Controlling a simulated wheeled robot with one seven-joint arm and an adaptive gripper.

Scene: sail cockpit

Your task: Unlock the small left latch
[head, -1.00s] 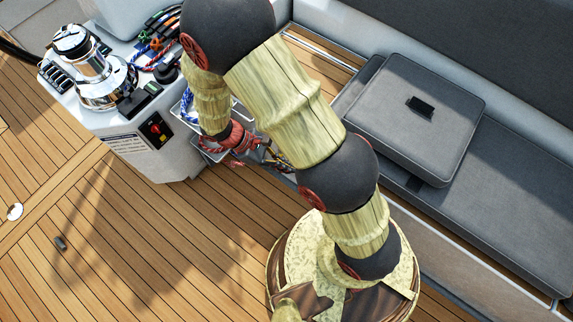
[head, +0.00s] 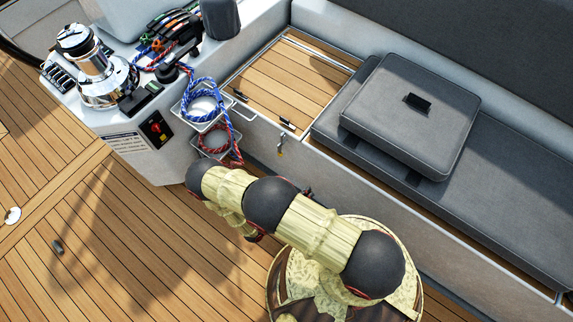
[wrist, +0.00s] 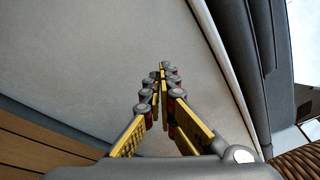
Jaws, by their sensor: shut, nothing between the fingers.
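The wooden seat lid (head: 290,72) has two small dark fittings along its front edge, a left one (head: 240,95) and a right one (head: 288,125). They look like latches, but they are too small to tell whether they are locked. My gripper (wrist: 162,72) is shut and empty in the wrist view, its fingers pointing along a pale panel (wrist: 90,50). No latch shows in that view. In the head view my arm hides most of the gripper, low in front of the bench.
Blue rope (head: 205,100) and red rope (head: 215,142) hang in trays at the left. A loose grey cushion (head: 412,115) lies right of the lid. The deck at left is mostly clear.

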